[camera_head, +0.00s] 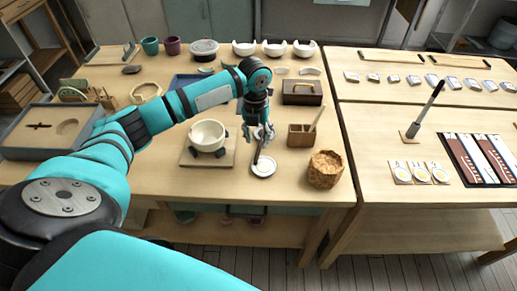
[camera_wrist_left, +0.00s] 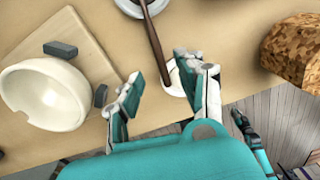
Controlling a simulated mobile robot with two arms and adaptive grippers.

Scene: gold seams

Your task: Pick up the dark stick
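In the left wrist view the dark stick (camera_wrist_left: 153,40) runs from the top edge down to the gap between my fingers. My left gripper (camera_head: 262,133) is above it, pointing down. In the wrist view my left gripper (camera_wrist_left: 160,78) is open, with one finger on each side of the stick's lower end. I cannot tell whether either finger touches it.
A cream bowl (camera_head: 208,135) on dark supports stands on a board left of the gripper. The table's front edge is close.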

